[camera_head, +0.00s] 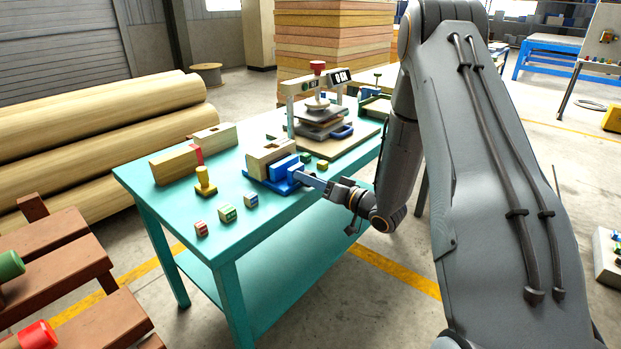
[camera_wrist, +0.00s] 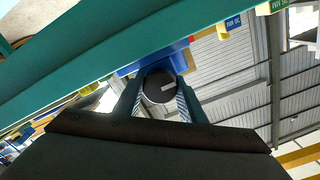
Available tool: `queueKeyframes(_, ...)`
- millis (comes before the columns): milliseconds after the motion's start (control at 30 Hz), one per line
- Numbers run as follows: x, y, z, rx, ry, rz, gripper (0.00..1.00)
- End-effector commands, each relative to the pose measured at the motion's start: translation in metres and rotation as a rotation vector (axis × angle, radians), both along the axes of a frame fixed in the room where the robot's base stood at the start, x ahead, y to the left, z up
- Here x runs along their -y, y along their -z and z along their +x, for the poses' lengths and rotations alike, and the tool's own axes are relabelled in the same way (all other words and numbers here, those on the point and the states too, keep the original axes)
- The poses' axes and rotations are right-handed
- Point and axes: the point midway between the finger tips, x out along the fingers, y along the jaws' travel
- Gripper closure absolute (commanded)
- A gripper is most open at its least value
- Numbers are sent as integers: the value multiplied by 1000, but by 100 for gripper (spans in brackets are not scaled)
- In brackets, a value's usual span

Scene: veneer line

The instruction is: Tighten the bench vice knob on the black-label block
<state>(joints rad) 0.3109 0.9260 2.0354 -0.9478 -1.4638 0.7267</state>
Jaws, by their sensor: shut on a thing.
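A blue bench vice (camera_head: 284,169) is mounted at the front edge of the teal table (camera_head: 256,224). A pale wooden block (camera_head: 268,156) with a dark opening in its top sits at the vice; I cannot make out a black label on it. My gripper (camera_head: 312,181) reaches in from the right, level with the vice front. In the wrist view my two fingers are closed on either side of a dark round knob (camera_wrist: 160,92) with a white line on its face. Behind the knob is the blue vice body (camera_wrist: 180,60).
Small labelled blocks (camera_head: 227,213) and a yellow peg piece (camera_head: 205,183) stand left of the vice. Two more wooden blocks (camera_head: 172,166) lie behind them. A press frame (camera_head: 292,112) with stacked sheets stands farther back.

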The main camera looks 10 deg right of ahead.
Motion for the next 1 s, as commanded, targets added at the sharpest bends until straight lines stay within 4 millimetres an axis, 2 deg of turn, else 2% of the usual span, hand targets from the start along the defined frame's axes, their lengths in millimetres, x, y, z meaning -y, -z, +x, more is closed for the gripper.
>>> queueKeyframes(400, 3, -3, 3, 4, 7, 5, 86)
queueKeyframes(433, 3, -3, 3, 3, 6, 5, 58)
queueKeyframes(500, 2, -2, 2, 2, 6, 5, 46)
queueKeyframes(533, 2, -2, 2, 2, 6, 5, 45)
queueKeyframes(833, 0, -1, 0, -1, 0, 5, 45)
queueKeyframes(1000, 11, 0, -14, -2, 1, 5, 45)
